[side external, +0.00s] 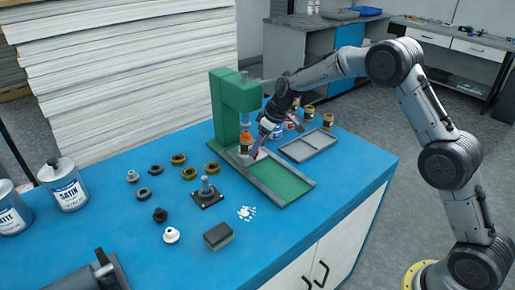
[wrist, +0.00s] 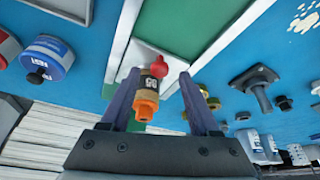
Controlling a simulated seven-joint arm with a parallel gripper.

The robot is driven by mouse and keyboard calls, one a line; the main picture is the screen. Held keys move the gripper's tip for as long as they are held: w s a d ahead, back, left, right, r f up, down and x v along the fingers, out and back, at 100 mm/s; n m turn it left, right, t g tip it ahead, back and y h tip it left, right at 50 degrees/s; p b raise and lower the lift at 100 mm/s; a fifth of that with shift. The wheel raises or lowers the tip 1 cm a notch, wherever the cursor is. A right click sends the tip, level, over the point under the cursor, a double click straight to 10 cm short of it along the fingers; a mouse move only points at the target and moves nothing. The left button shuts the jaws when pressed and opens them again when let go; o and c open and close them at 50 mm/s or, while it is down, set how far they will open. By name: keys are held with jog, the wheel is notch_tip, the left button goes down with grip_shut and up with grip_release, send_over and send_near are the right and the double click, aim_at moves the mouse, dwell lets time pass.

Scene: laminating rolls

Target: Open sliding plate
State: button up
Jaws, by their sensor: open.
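The green press (side external: 228,112) stands on the blue table, with a long green bed (side external: 285,184) framed in grey in front of it. In the wrist view a pale plate (wrist: 134,62) lies across this green bed (wrist: 188,28), with a red knob (wrist: 157,68) on it. A small bottle with an orange cap (wrist: 147,103) stands at the plate; it also shows beneath the press head (side external: 246,139). My gripper (side external: 256,149) is low at the press. Its purple fingers are open on either side of the bottle and knob (wrist: 159,77); contact cannot be told.
A shallow grey tray (side external: 308,146) and several small jars (side external: 308,113) lie to the right. Several rings (side external: 189,173), a black stand (side external: 207,194) and a dark block (side external: 217,236) lie left and in front. Paint cans (side external: 64,184) stand far left.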

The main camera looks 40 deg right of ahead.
jog(key=shift+x, duration=0.9)
grip_shut()
dwell(0.9)
